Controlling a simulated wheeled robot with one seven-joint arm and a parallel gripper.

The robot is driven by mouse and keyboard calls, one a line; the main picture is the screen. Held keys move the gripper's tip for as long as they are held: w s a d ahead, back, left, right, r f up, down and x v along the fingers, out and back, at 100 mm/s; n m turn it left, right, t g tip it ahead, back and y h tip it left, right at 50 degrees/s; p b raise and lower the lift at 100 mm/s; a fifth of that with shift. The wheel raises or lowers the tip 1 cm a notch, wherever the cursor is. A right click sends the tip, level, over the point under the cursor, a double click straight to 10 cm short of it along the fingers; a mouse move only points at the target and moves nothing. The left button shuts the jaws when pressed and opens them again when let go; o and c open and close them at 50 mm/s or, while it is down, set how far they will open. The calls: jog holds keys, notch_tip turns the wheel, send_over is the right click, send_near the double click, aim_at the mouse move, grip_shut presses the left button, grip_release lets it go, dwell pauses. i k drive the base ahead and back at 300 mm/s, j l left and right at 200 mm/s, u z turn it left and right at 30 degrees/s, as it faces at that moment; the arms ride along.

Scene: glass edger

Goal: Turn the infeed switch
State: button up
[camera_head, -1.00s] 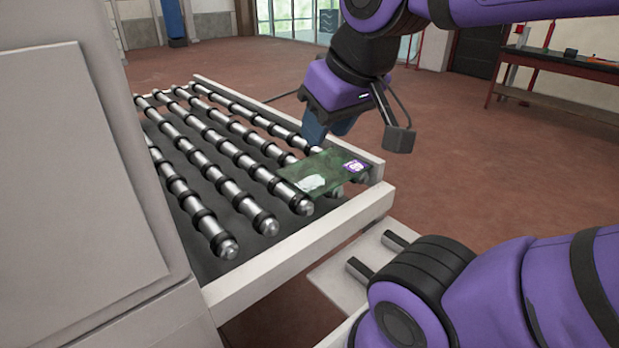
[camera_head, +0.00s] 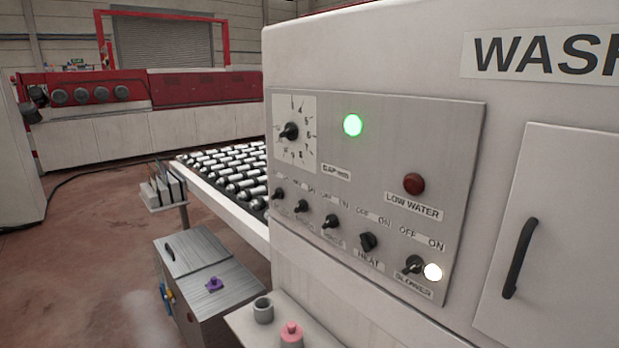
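A grey control panel (camera_head: 400,140) is on the front of a white machine. A row of several black switches runs along its lower part. The labels HEAT and BLOWER can be read at the heat switch (camera_head: 368,242) and the blower switch (camera_head: 413,264). The labels of the left switch (camera_head: 278,194), the second switch (camera_head: 300,206) and the third switch (camera_head: 331,221) are too small to read, so I cannot tell which is the infeed switch. A white lamp (camera_head: 433,272) is lit beside the blower switch. My gripper is not in view.
Above the switches are a dial (camera_head: 289,131), a lit green lamp (camera_head: 352,125) and a dark red LOW WATER lamp (camera_head: 413,183). A roller conveyor (camera_head: 225,170) lies left of the machine. A metal cabinet (camera_head: 205,280) and a ledge with a pink-topped item (camera_head: 291,334) stand below.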

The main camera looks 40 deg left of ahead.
aim_at(277, 193)
jog(key=u, duration=1)
jog(key=l+u, duration=0.15)
jog(key=u, duration=0.2)
jog(key=i+l+u, duration=0.1)
jog(key=u, duration=0.25)
jog(key=i+j+u, duration=0.25)
jog(key=j, duration=0.15)
jog(key=i+j+u, duration=0.2)
jog(key=j, duration=0.25)
jog(key=k, duration=0.05)
